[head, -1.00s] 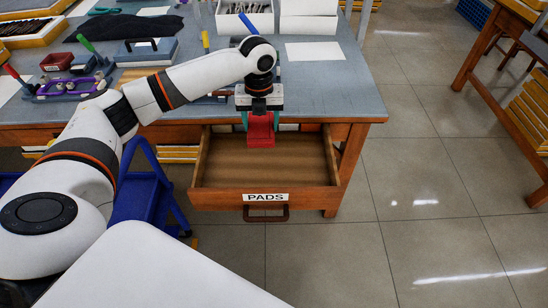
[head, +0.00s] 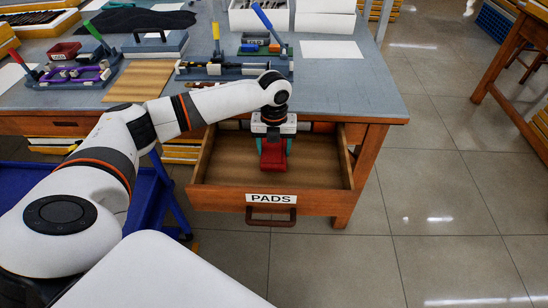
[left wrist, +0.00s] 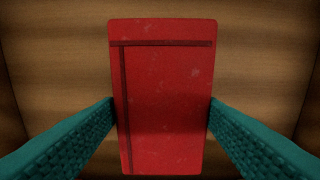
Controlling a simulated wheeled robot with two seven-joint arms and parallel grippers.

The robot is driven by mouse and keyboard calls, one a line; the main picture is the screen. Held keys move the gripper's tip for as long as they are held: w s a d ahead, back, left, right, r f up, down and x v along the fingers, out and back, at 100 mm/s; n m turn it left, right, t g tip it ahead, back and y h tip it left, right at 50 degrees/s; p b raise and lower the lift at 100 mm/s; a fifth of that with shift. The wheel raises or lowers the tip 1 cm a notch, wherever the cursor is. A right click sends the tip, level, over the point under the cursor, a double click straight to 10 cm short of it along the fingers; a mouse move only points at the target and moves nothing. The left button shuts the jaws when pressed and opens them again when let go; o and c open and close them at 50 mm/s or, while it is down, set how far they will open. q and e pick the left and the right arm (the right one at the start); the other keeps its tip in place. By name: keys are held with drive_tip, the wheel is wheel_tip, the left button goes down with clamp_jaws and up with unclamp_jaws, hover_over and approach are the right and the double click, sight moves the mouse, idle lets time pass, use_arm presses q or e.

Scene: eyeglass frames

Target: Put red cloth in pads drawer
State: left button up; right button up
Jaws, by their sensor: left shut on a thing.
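The pads drawer (head: 205,196) is pulled open from the workbench, with a white "PADS" label on its front. My left gripper (head: 273,148) is inside the drawer opening, shut on the red cloth (head: 274,158). In the left wrist view the red cloth (left wrist: 165,95) is a folded rectangle with dark stripes, between the two teal fingers (left wrist: 161,108). The brown wooden drawer floor (left wrist: 255,60) shows around it. I cannot tell whether the cloth touches the floor. My right gripper is not in view.
The workbench top (head: 345,95) is above and behind the drawer and holds racks, trays and tools. A blue cart (head: 165,200) stands left of the drawer. Tiled floor (head: 430,200) is clear to the right.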

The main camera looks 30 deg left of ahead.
sight(274, 150)
use_arm(q)
wheel_tip(274, 150, down, 4)
drive_tip(key=shift+r+b, duration=0.15)
drive_tip(key=shift+b, duration=0.15)
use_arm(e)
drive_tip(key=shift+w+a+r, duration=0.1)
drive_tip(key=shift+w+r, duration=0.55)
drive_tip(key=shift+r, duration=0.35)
use_arm(q)
drive_tip(key=o, duration=1)
drive_tip(key=shift+c, duration=0.2)
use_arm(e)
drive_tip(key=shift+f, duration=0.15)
use_arm(q)
drive_tip(key=shift+r, duration=0.25)
wheel_tip(274, 150, up, 12)
drive_tip(key=shift+f+p, duration=0.15)
drive_tip(key=shift+p, duration=1)
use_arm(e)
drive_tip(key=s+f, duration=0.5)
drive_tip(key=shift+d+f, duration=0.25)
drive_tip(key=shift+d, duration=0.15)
